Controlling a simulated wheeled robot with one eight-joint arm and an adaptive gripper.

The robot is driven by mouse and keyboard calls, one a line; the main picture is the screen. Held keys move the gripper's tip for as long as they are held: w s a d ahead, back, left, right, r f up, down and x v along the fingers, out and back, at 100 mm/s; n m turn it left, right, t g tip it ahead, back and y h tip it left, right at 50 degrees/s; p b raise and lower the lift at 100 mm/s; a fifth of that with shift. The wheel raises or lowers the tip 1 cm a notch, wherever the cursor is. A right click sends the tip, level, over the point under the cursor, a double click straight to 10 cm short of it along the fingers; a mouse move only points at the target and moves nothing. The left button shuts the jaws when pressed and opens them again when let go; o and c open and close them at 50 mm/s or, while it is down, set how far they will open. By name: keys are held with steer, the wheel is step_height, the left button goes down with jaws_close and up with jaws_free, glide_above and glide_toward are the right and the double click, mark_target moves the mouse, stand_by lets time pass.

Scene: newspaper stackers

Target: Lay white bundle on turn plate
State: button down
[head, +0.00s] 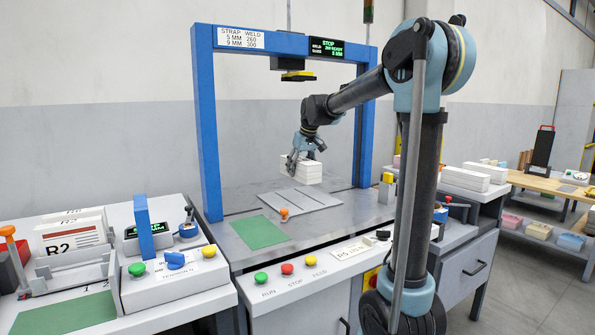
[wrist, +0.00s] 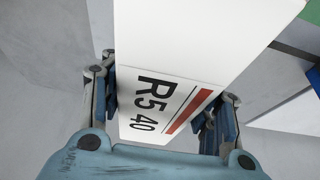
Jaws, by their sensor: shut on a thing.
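My gripper (head: 305,154) is shut on the white bundle (head: 301,170), above the table under the blue frame. In the wrist view the bundle (wrist: 190,40) lies between the two fingers and shows the print "R5 40" with a red stripe. Below it is a grey slotted plate (head: 302,199), which looks like the turn plate, with a small orange knob at its front edge. The bundle appears held above this plate, with a gap between them. The exact height is hard to tell.
A blue strapping frame (head: 208,130) stands around the plate, with a yellow-and-black head (head: 298,76) hanging above. A green mat (head: 260,232) lies front left of the plate. Buttons (head: 287,269) line the front panel. More white bundles (head: 466,178) lie at the right.

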steer(key=shift+w+a, duration=0.1)
steer(key=shift+a, duration=0.15)
steer(key=shift+f, duration=3.85)
steer(key=shift+f, duration=0.5)
steer(key=shift+c, duration=2.4)
jaws_free()
